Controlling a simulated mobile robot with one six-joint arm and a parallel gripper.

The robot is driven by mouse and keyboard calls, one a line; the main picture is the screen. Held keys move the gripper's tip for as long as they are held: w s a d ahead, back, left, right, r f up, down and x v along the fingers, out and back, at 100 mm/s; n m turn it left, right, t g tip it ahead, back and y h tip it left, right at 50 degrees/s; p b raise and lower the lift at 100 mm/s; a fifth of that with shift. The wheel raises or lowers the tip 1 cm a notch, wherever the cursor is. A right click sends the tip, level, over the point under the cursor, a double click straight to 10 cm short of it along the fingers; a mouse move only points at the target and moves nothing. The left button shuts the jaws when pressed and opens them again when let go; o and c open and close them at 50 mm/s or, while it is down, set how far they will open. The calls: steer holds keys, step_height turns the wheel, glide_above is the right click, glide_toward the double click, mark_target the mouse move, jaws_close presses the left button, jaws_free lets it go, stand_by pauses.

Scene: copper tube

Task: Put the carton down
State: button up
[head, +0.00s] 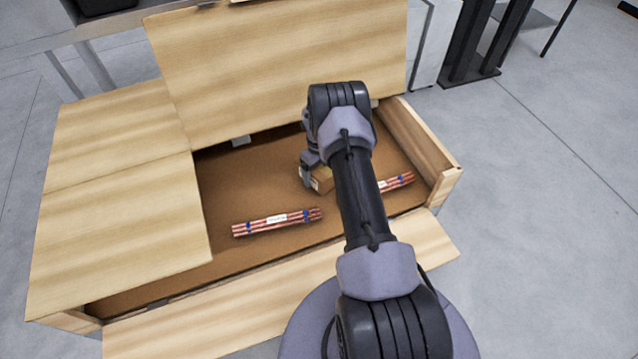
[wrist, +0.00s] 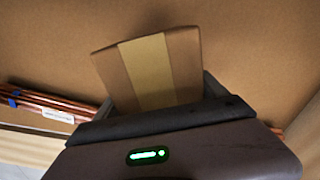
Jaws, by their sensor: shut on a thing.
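A small brown carton (head: 321,179) is inside the wooden crate, partly hidden behind my arm in the head view. In the wrist view the carton (wrist: 151,70) shows a tan tape strip down its middle. My gripper (head: 308,172) is shut on the carton, with a finger at each side of it in the wrist view (wrist: 160,98). The carton is over the crate's brown floor; I cannot tell whether it touches it.
A bundle of copper tubes (head: 277,222) with blue bands lies on the crate floor (head: 240,185) to the left. A second bundle (head: 397,182) lies right of my arm. Wooden boards (head: 110,230) cover the crate's left part. The crate's right wall (head: 420,145) stands close by.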

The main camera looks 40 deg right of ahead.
steer(key=shift+f+b, duration=0.65)
steer(key=shift+f, duration=0.95)
steer(key=o, duration=1.6)
steer(key=shift+o, duration=0.2)
steer(key=shift+r, duration=0.1)
